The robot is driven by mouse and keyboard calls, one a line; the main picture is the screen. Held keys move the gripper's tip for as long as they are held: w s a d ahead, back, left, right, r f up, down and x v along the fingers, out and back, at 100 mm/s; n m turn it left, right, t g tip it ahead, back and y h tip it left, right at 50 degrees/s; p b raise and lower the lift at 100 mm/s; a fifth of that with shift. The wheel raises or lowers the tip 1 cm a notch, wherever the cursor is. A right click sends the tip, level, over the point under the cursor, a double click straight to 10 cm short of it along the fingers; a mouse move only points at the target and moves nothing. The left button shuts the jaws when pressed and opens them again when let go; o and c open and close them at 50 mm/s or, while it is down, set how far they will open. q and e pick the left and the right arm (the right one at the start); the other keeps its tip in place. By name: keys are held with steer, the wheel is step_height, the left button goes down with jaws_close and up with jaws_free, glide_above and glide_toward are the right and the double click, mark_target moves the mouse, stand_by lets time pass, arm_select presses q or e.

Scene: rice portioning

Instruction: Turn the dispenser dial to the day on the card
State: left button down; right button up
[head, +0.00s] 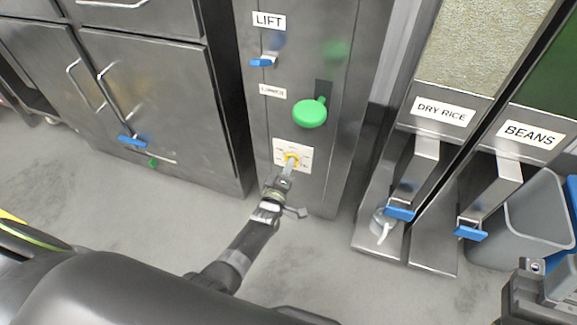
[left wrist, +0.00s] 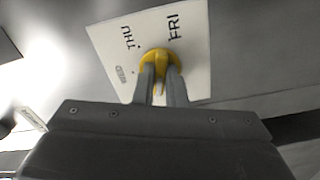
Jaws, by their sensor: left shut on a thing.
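The dispenser dial (head: 292,160) is a yellow knob on a white plate (head: 306,154) low on the steel column. A small white label (head: 272,91) above the plate is too small to read. I cannot make out a day card.
A green knob (head: 310,113) and a blue-handled LIFT lever (head: 264,61) are on the column above. DRY RICE (head: 441,112) and BEANS (head: 530,134) dispensers stand right, with a grey bin (head: 525,225) beside them. Steel cabinets (head: 150,95) stand left.

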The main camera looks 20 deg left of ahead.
arm_select(q)
steer(key=n, duration=0.9)
steer(key=shift+s+f, duration=0.1)
steer(key=shift+n, duration=0.4)
steer(key=c, duration=1.5)
jaws_free()
